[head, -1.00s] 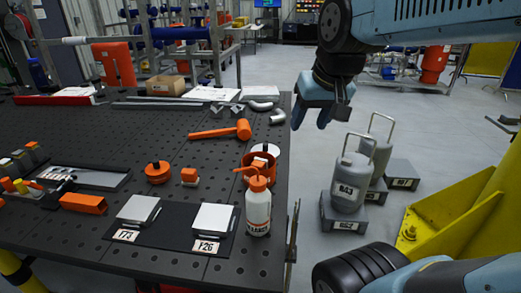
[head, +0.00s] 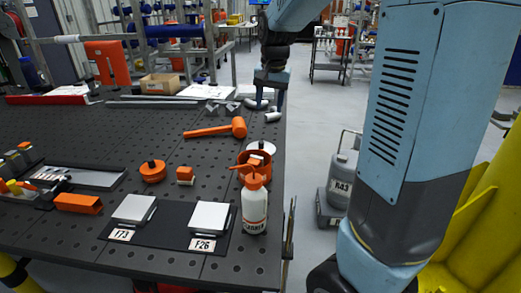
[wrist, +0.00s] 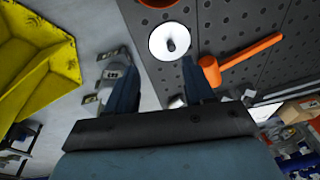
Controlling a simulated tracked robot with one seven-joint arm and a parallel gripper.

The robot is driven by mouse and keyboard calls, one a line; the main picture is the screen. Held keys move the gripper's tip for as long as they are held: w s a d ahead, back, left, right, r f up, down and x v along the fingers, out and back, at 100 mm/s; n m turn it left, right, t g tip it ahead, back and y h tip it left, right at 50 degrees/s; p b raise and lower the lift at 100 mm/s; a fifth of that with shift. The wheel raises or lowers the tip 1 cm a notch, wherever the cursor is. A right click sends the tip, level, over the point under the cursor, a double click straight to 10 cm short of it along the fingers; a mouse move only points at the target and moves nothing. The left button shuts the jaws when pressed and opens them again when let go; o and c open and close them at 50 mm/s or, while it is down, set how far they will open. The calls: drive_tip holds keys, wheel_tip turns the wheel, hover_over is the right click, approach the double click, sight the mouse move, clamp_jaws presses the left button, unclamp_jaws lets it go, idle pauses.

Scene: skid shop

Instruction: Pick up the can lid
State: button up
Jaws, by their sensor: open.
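The can lid (wrist: 171,42) is a white disc with a dark knob, lying near the edge of the dark table. In the head view the white lid (head: 262,147) shows behind an orange can (head: 255,158), which partly hides it. My gripper (head: 268,106) is open and empty, pointing down over the far right part of the table, beyond the lid. In the wrist view my gripper's fingers (wrist: 157,62) are spread, with the lid ahead between and beyond their tips, not touching them.
A white bottle (head: 254,207) stands in front of the can. An orange mallet (head: 220,130) lies left of the lid. Grey pipe elbows (head: 273,117) lie beneath my gripper. A yellow structure (head: 470,225) stands right, past open floor beside the table.

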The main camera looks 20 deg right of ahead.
drive_tip(key=m+h, duration=0.1)
approach(261, 142)
drive_tip(key=shift+m+g, duration=0.3)
drive_tip(key=shift+g, duration=0.1)
drive_tip(key=f, duration=0.2)
drive_tip(key=w+f, duration=0.1)
drive_tip(key=f, duration=0.1)
drive_tip(key=shift+a+f, duration=0.1)
drive_tip(key=shift+w+d+f, duration=0.1)
drive_tip(key=shift+d+f, duration=0.05)
drive_tip(key=shift+f, duration=0.7)
drive_tip(key=shift+w+d+f, duration=0.1)
drive_tip(key=shift+w+f, duration=0.05)
drive_tip(key=shift+f, duration=0.75)
drive_tip(key=shift+w+d+f, duration=0.1)
drive_tip(key=shift+d+f, duration=0.05)
drive_tip(key=shift+f, duration=0.7)
clamp_jaws()
